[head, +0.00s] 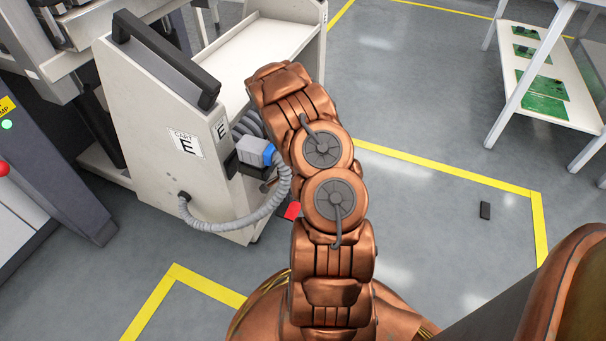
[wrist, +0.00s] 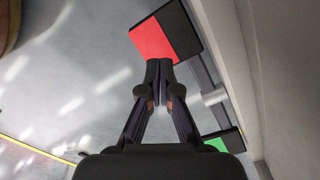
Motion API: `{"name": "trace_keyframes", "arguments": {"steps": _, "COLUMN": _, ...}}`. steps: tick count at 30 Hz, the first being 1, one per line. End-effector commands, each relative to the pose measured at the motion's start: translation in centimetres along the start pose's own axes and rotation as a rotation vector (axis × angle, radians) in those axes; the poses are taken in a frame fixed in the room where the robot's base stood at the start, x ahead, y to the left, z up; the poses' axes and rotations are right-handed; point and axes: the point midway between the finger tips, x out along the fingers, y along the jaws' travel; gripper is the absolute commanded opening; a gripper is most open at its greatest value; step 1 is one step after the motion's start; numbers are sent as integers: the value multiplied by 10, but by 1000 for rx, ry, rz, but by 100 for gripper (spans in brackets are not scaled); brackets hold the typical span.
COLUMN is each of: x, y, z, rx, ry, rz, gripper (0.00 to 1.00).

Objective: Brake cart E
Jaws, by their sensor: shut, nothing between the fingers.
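Cart E (head: 150,130) is a pale trolley with a black push handle (head: 165,57) and "CART E" labels. Low on its side a red pedal (head: 292,211) peeks out beside my arm. In the wrist view the red pedal (wrist: 160,38) has a black part on its right. A green pedal (wrist: 222,144) shows lower right, joined by a grey bar along the cart's side. My gripper (wrist: 160,66) is shut and empty, its fingertips overlapping the red pedal's near edge; I cannot tell whether they touch. In the head view my arm hides the gripper.
A grey hose (head: 235,224) with a blue-collared plug (head: 256,151) loops at the cart's side near my arm. A machine with a red button (head: 3,169) stands left. A shelf rack (head: 540,110) holds green boards. Open floor carries yellow lines and a small dark object (head: 485,210).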

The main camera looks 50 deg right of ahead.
Motion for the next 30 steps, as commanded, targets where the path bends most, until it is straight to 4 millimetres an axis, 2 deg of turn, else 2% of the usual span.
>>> {"name": "trace_keyframes", "arguments": {"steps": 19, "x": -55, "y": -2, "z": 0, "rx": -1, "ry": 3, "rz": -4, "gripper": 0}}
{"name": "trace_keyframes", "arguments": {"steps": 30, "x": -59, "y": -1, "z": 0, "rx": -1, "ry": 1, "rz": -2, "gripper": 0}}
